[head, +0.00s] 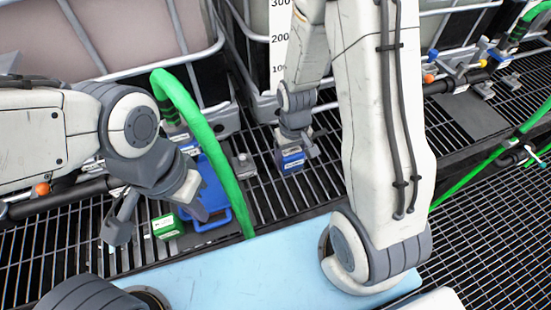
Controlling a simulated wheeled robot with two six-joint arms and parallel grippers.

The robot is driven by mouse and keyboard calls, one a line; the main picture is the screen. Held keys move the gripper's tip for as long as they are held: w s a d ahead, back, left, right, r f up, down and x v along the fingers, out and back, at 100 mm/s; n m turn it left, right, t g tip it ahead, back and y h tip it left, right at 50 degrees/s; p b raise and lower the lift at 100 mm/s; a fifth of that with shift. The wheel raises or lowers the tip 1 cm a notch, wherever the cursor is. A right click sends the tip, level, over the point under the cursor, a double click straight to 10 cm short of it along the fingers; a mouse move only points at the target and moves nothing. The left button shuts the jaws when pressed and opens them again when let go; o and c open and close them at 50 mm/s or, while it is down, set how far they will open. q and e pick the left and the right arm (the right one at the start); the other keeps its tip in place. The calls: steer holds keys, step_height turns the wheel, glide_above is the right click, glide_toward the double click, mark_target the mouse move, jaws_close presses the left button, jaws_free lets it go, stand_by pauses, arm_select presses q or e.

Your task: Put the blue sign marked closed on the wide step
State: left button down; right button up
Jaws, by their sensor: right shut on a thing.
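My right gripper (295,143) points down and is shut on a small blue sign (291,159) with a white label. It holds the sign over the dark grating; whether they touch is unclear. The label's lettering is too small to read. My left gripper (160,220) is open, with its fingers spread above and around a small green block (168,226) with a white label. No step is clearly marked out as the wide one; a flat grey plate (472,115) lies on the grating at the right.
A blue tray-like piece (213,198) lies beside the green block. A thick green hose (205,140) arches down between my two grippers. Caged tanks (130,40) line the back. Valves (470,68) and dark pipes run at the right.

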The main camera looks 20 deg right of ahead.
steer(key=w+a+f, duration=0.1)
steer(key=w+f, duration=0.1)
steer(key=w, duration=0.1)
steer(key=w+a+f, duration=0.1)
steer(key=shift+w+a+f, duration=0.15)
steer(key=shift+w+a, duration=0.15)
steer(key=shift+w, duration=0.05)
steer(key=shift+f+p, duration=0.4)
steer(key=shift+f, duration=1.65)
steer(key=shift+f, duration=0.2)
steer(key=o, duration=1.4)
steer(key=shift+c, duration=0.2)
